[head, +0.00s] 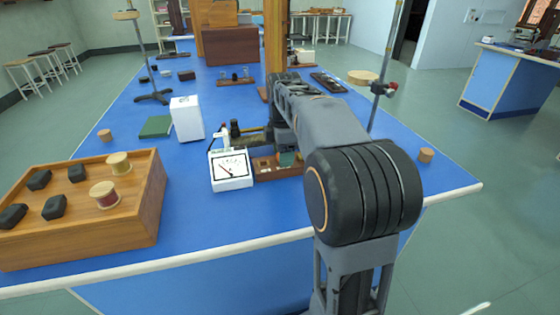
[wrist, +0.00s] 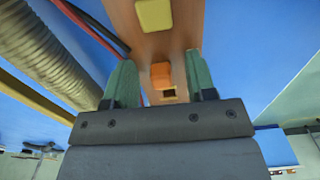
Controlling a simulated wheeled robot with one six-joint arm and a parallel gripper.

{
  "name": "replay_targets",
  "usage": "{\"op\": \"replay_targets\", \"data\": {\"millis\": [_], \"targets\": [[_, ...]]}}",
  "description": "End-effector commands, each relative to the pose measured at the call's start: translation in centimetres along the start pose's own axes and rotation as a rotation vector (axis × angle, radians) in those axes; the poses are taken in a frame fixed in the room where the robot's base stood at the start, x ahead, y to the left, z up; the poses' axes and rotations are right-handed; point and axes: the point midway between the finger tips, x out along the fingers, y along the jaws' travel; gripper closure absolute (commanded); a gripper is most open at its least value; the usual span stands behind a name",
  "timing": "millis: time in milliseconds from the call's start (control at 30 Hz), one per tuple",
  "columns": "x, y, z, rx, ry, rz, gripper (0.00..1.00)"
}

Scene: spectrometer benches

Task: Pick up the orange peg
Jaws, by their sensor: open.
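In the wrist view, the orange peg (wrist: 160,75) stands in a wooden block, between my gripper's two green fingers. My gripper (wrist: 160,57) is open, with a finger on each side of the peg and visible gaps between. A yellow peg (wrist: 155,15) sits in the same wooden block (wrist: 183,28), farther up the picture. A dark square hole shows just below the orange peg. In the head view, the wooden block (head: 266,174) lies near the bench's front edge; my arm covers part of it, and I cannot make out the orange peg there.
A white dial meter (head: 231,183) stands just left of the block. A white box (head: 187,118) and a green book (head: 156,127) are behind it. A wooden tray (head: 95,230) with spools and black pieces is at front left. In the wrist view, a ribbed hose (wrist: 50,50) runs along the left.

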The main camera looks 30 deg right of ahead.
Motion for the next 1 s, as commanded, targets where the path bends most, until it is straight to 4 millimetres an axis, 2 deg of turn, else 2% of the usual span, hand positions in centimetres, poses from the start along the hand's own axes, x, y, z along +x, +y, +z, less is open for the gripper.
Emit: {"op": "replay_targets", "data": {"millis": [133, 667, 1000], "targets": [[-0.11, 0.00, -0.01, 0.000, 0.000, 0.001, 0.50], [-0.13, 0.01, -0.01, 0.000, 0.000, 0.001, 1.00], [-0.52, 0.03, -0.02, 0.000, 0.000, 0.002, 1.00]]}}
